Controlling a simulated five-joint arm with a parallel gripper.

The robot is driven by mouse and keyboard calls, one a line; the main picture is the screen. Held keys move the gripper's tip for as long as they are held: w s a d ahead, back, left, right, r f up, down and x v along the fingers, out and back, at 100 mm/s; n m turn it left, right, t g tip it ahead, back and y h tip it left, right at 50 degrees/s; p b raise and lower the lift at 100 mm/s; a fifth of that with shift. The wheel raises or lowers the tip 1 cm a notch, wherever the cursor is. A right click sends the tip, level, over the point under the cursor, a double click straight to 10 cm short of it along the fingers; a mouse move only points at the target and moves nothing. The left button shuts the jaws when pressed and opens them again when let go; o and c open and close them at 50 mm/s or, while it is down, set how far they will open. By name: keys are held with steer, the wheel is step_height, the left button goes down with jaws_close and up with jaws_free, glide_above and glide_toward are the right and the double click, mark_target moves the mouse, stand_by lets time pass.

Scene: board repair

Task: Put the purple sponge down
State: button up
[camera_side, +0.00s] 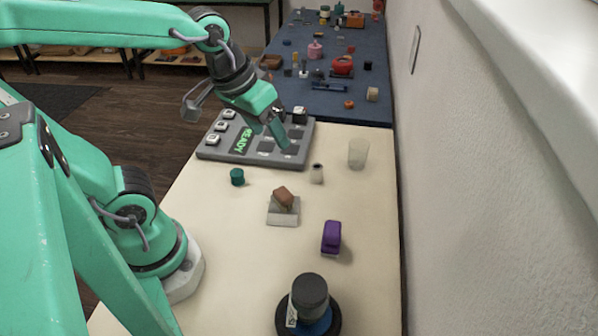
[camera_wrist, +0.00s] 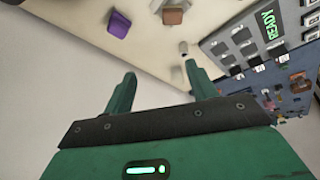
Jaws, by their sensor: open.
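The purple sponge (camera_side: 331,236) rests on the cream table in front of the brown block, toward the right edge in the side view. It also shows at the top of the wrist view (camera_wrist: 119,24), well away from my fingers. My gripper (camera_side: 275,138) is over the grey board with the green READY display, farther back on the table. In the wrist view my gripper (camera_wrist: 160,76) has its two green fingers spread apart with nothing between them. The gripper and the sponge are clearly apart.
The grey board (camera_side: 210,150) carries several white-topped blocks. A brown block (camera_side: 284,196) sits on a pale stand. A teal cylinder (camera_side: 237,177), a small white cylinder (camera_side: 317,174) and a clear cup (camera_side: 358,153) stand nearby. A dark-topped object (camera_side: 310,294) is at the front.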

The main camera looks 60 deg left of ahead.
steer(key=shift+s+a+r+m+t, duration=0.3)
steer(key=shift+s+a+m, duration=0.25)
steer(key=shift+s, duration=0.2)
steer(key=shift+s+a+r+m+t, duration=0.3)
steer(key=shift+s+a+m, duration=0.15)
steer(key=shift+s+a, duration=0.2)
